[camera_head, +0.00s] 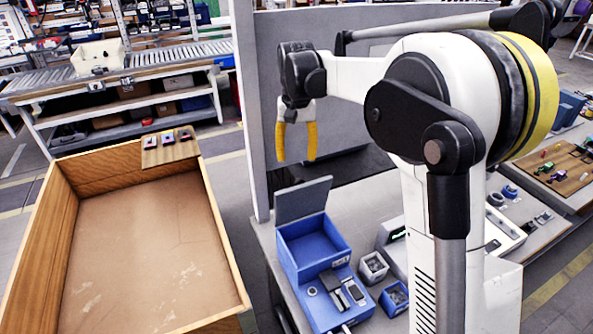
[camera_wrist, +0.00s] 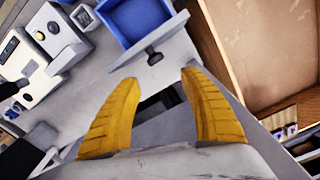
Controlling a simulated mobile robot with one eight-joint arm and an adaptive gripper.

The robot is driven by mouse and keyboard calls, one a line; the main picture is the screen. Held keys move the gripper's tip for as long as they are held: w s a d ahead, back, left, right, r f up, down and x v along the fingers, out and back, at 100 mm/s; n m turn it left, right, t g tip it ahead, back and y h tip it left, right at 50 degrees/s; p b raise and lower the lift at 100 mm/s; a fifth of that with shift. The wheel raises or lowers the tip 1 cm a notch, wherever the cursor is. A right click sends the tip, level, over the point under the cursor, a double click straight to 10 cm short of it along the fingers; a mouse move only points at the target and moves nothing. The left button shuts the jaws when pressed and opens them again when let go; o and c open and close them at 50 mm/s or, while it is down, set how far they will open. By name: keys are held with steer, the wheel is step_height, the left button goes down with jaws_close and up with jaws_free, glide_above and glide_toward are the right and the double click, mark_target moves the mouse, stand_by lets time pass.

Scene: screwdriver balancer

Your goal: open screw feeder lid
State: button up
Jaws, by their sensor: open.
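A blue box (camera_head: 318,246), which looks like the screw feeder, stands on the grey bench. Its grey lid (camera_head: 303,200) stands raised at the box's back edge, and the open inside shows. In the wrist view the blue box (camera_wrist: 130,22) is at the top, with the lid (camera_wrist: 152,40) seen nearly edge-on. My gripper (camera_head: 297,157) hangs with yellow fingers pointing down, above and behind the lid. The fingers (camera_wrist: 159,80) are spread apart with nothing between them. They do not appear to touch the lid.
Small bins of parts (camera_head: 373,267) stand right of the blue box. A grey panel (camera_head: 262,110) rises behind the bench. A large, mostly empty wooden crate (camera_head: 215,205) is at left. White machines (camera_wrist: 50,40) stand on the bench.

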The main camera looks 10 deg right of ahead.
steer(key=shift+r, duration=1.5)
steer(key=s+d+f+t+b, duration=0.1)
steer(key=s+f+t+b, duration=0.1)
steer(key=s, duration=0.9)
steer(key=s+d+f+n+t+b, duration=0.1)
steer(key=s+f+t+b, duration=0.1)
steer(key=s, duration=1)
steer(key=t+b, duration=0.1)
steer(key=b, duration=0.1)
steer(key=shift+s+d+f+n+b, duration=0.2)
steer(key=shift+d+f+n+b, duration=0.1)
steer(key=shift+d+f+b, duration=0.1)
steer(key=s+f+t, duration=0.1)
steer(key=s+f, duration=0.1)
steer(key=s+f+t+b, duration=0.1)
steer(key=s+f, duration=0.2)
steer(key=shift+s+d+f+n, duration=0.2)
steer(key=shift+s+f+n, duration=0.1)
steer(key=shift+f, duration=0.05)
steer(key=shift+c, duration=0.4)
